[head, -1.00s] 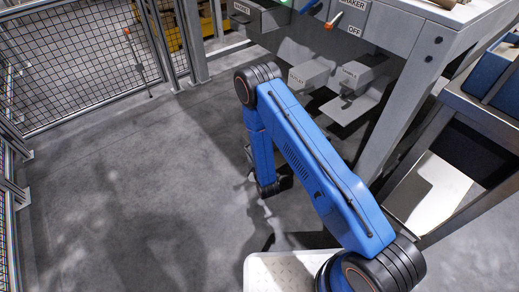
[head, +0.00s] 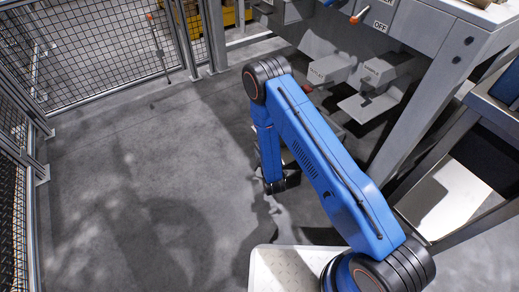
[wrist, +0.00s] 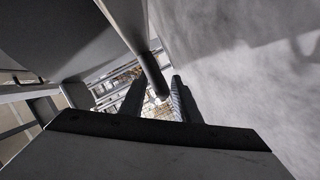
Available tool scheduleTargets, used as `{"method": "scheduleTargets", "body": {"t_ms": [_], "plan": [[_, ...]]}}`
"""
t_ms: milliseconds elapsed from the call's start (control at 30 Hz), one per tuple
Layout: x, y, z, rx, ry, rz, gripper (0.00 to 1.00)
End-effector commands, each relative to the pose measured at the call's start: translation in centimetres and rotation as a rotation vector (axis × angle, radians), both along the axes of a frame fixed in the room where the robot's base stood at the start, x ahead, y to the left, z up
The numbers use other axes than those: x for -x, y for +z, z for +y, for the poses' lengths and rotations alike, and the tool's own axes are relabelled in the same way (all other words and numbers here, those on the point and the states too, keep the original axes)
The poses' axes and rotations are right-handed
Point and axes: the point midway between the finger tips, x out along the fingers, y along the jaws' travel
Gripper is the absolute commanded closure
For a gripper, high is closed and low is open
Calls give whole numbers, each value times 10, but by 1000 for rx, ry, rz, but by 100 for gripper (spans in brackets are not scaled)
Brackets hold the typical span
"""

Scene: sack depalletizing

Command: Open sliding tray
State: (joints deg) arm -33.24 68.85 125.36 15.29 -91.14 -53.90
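In the head view, a grey machine (head: 412,55) stands at the upper right. Two grey box-like fittings, a left one (head: 320,76) and a right one (head: 378,75), hang low on it. A flat pale plate (head: 368,108) juts out under the right fitting; I cannot tell whether it is the sliding tray. In the wrist view my gripper (wrist: 157,85) shows two dark fingers apart. A grey rounded bar (wrist: 152,72) appears in line with the gap; I cannot tell whether it lies between the fingers.
A mesh fence (head: 95,50) runs along the back and left. Grey floor (head: 130,180) is clear at left. A steel frame with a dark blue bin (head: 508,88) stands at the right. The machine's leg (head: 415,120) is close beside my arm.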

Motion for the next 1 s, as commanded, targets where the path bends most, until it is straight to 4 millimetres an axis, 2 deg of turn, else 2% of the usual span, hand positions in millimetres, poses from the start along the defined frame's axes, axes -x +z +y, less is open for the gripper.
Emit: {"method": "scheduleTargets", "body": {"t_ms": [200, 367, 1000], "plan": [[4, 1, -1, 0, 0, 0, 71], [22, 5, -7, 1, 1, 1, 71], [137, 31, -43, 2, 2, 2, 71]]}}
